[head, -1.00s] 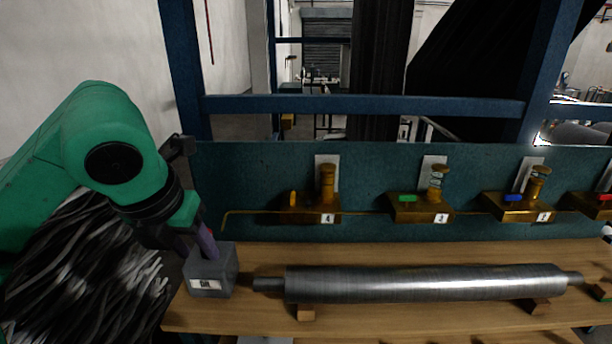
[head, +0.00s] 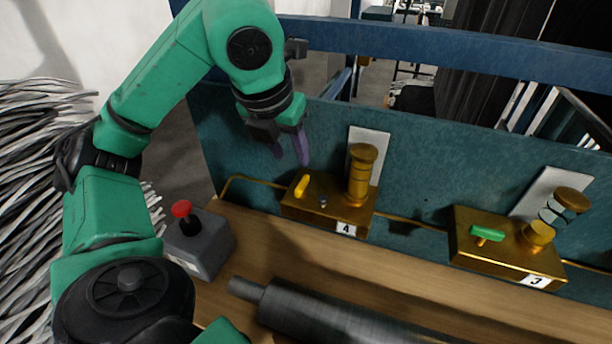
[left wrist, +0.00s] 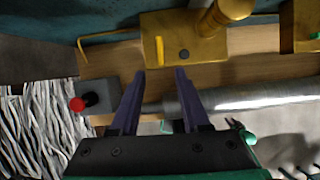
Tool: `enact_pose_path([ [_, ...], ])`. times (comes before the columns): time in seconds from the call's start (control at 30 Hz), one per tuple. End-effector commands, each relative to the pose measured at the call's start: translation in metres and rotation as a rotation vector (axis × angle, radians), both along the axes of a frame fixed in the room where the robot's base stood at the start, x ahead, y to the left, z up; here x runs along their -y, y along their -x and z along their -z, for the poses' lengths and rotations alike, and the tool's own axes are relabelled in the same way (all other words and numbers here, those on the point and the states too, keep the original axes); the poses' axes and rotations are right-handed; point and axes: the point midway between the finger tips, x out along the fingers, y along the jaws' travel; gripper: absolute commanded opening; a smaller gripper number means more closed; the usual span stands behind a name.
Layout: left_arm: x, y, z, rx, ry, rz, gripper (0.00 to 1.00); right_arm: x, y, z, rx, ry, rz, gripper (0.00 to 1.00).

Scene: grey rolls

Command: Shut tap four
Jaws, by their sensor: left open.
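Tap four is a brass block (head: 330,205) marked 4, with a yellow lever (head: 302,185), a small dark knob and a tall brass cylinder (head: 361,172). The lever also shows in the left wrist view (left wrist: 159,50), where it lies across the line of the thin brass pipe. My left gripper (head: 289,156) is open and empty, with purple fingers, close to the lever and apart from it. In the left wrist view the gap between its fingertips (left wrist: 160,74) lines up with the lever. My right gripper is not in view.
A grey box (head: 205,250) with a red-topped stick (head: 181,209) stands at the bench's left end. A grey roll (head: 320,315) lies along the wooden bench. Tap three (head: 500,252), with a green lever (head: 487,232), is to the right. A teal panel (head: 430,165) stands behind.

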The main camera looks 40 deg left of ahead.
Motion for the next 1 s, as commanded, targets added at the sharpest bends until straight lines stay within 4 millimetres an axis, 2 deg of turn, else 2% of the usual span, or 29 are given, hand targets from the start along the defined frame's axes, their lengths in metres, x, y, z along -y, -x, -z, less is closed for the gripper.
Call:
enact_pose_path([
  [0.03,-0.002,-0.005,0.024,-0.006,0.000,-0.003,0.46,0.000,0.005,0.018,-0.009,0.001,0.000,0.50],
  [0.07,-0.003,-0.008,0.032,-0.006,0.000,-0.003,0.46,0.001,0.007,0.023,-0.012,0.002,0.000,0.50],
  [0.17,-0.007,-0.017,0.051,-0.007,-0.004,-0.005,0.46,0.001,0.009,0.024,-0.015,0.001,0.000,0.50],
  [0.3,-0.011,-0.030,0.080,-0.006,-0.003,-0.003,0.46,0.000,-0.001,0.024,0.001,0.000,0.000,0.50],
  [0.5,-0.013,-0.039,0.100,-0.003,-0.002,-0.001,0.46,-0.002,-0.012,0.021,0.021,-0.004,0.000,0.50],
  [0.73,-0.013,-0.040,0.101,-0.002,-0.001,-0.001,0.46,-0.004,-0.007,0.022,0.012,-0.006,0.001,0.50],
  [0.77,-0.013,-0.040,0.101,-0.002,-0.001,-0.001,0.39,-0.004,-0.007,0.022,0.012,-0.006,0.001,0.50],
  [0.8,-0.013,-0.040,0.101,-0.001,0.000,-0.001,0.23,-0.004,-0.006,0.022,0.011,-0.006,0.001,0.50],
  [0.87,-0.013,-0.040,0.101,-0.001,0.000,-0.001,0.00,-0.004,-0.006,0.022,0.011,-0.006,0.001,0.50],
  [1.0,-0.013,-0.040,0.101,-0.001,0.000,-0.001,0.00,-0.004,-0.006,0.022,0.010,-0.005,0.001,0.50],
])
